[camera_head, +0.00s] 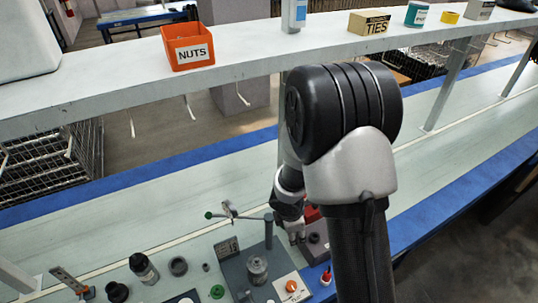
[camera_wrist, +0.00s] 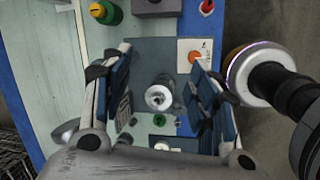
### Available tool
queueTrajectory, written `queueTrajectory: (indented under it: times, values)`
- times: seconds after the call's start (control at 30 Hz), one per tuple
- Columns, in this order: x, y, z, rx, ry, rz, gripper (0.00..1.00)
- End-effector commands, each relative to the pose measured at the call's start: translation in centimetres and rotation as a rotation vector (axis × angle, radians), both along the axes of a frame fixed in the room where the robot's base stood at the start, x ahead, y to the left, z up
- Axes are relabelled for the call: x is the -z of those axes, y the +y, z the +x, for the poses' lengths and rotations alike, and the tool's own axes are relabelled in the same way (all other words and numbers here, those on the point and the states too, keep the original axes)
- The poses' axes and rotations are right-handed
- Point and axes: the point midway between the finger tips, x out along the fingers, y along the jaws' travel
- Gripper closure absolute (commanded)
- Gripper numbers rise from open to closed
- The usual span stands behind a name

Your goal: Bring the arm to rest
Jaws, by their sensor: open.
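My arm stands raised over the bench in the head view, and its lower part hides some of the bench behind it. My gripper (camera_wrist: 163,92) shows in the wrist view with its two fingers wide apart and nothing between them. Below it is a grey-blue pump station plate (camera_wrist: 150,50) with a round metal part (camera_wrist: 158,96) in the middle. In the head view the same metal part (camera_head: 257,268) stands on the plate, left of my arm. An orange knob (camera_head: 291,286) on a white label sits beside it.
A shelf (camera_head: 120,91) runs above the bench, carrying an orange NUTS bin (camera_head: 188,46) and a TIES box (camera_head: 369,22). The bench's right stretch (camera_head: 450,170) is clear.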

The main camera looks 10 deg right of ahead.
Motion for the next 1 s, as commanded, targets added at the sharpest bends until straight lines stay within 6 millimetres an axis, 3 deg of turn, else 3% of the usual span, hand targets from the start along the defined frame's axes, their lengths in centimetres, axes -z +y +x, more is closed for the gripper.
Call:
queueTrajectory:
  times: [0.13,0.23,0.43,0.7,0.83,1.0]
  values:
    - [-0.4,-0.1,0.1,0.013,-0.009,-0.001,0.46]
    - [-2.3,-0.6,0.3,0.080,-0.046,-0.004,0.46]
    - [-9.8,-2.2,-1.2,0.393,-0.184,0.015,0.46]
    - [-17.7,-2.1,-8.0,0.861,-0.326,0.162,0.46]
    - [-19.8,-0.9,-12.1,1.062,-0.358,0.279,0.46]
    - [-21.1,1.6,-17.3,1.276,-0.356,0.450,0.46]
